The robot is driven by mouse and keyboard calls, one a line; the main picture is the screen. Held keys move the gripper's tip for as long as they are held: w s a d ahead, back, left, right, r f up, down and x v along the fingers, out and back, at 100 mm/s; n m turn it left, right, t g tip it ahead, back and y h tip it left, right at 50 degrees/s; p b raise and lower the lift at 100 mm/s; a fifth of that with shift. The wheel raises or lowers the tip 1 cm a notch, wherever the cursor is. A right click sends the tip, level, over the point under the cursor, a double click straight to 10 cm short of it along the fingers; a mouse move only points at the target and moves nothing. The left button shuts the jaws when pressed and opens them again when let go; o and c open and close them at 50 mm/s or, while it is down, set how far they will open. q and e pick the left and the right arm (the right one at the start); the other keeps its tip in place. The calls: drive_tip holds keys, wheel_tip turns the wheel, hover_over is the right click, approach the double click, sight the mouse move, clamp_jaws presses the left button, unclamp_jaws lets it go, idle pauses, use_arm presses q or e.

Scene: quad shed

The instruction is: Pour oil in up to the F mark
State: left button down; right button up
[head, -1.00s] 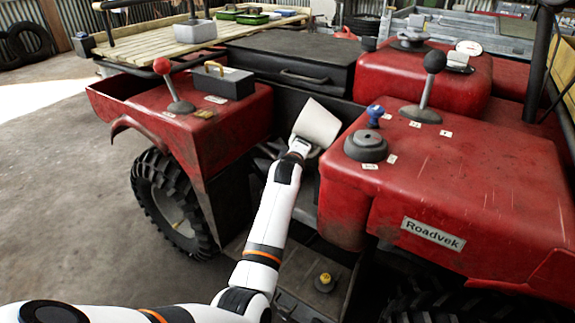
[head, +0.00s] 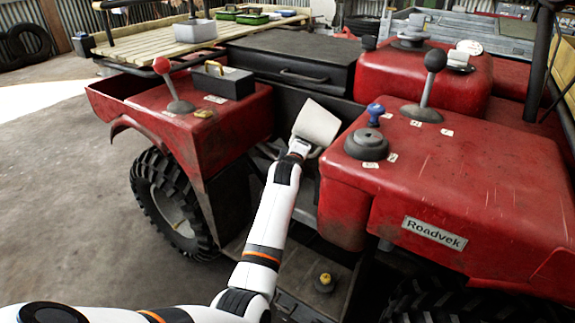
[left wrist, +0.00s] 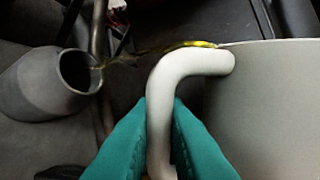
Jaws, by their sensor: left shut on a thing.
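My left gripper (head: 297,151) is shut on the handle of a white jug (head: 317,122), held tilted over the gap between the red body panels. In the left wrist view its teal fingers (left wrist: 161,112) grip the handle (left wrist: 162,85), and the jug wall (left wrist: 265,110) fills the right. Yellow oil (left wrist: 190,45) shows at the jug's rim, with a thin strand reaching left to the mouth of a grey filler neck (left wrist: 78,72). The oil level inside the neck and any F mark cannot be seen. My right gripper is not in view.
The red quad has a red-knobbed lever (head: 172,85), a black-knobbed lever (head: 428,85) and a blue knob (head: 375,114) near the jug. A yellow-topped cap (head: 325,281) sits in the footwell. A dark caddy (head: 222,82) stands on the left fender.

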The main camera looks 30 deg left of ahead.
use_arm(q)
drive_tip(key=shift+d, duration=0.1)
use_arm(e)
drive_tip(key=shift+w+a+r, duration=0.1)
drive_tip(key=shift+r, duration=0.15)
use_arm(q)
drive_tip(key=shift+f, duration=0.15)
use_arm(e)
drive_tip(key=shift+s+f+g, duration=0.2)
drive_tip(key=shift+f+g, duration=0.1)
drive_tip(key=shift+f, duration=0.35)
use_arm(q)
drive_tip(key=shift+d+f+n+h+p, duration=0.1)
drive_tip(key=shift+f+n+h+p, duration=0.05)
drive_tip(key=shift+n+h+p, duration=0.2)
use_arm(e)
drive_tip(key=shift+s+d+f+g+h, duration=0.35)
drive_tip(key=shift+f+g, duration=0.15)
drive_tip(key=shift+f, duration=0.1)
use_arm(q)
drive_tip(key=shift+f+n, duration=0.15)
drive_tip(key=shift+n, duration=0.1)
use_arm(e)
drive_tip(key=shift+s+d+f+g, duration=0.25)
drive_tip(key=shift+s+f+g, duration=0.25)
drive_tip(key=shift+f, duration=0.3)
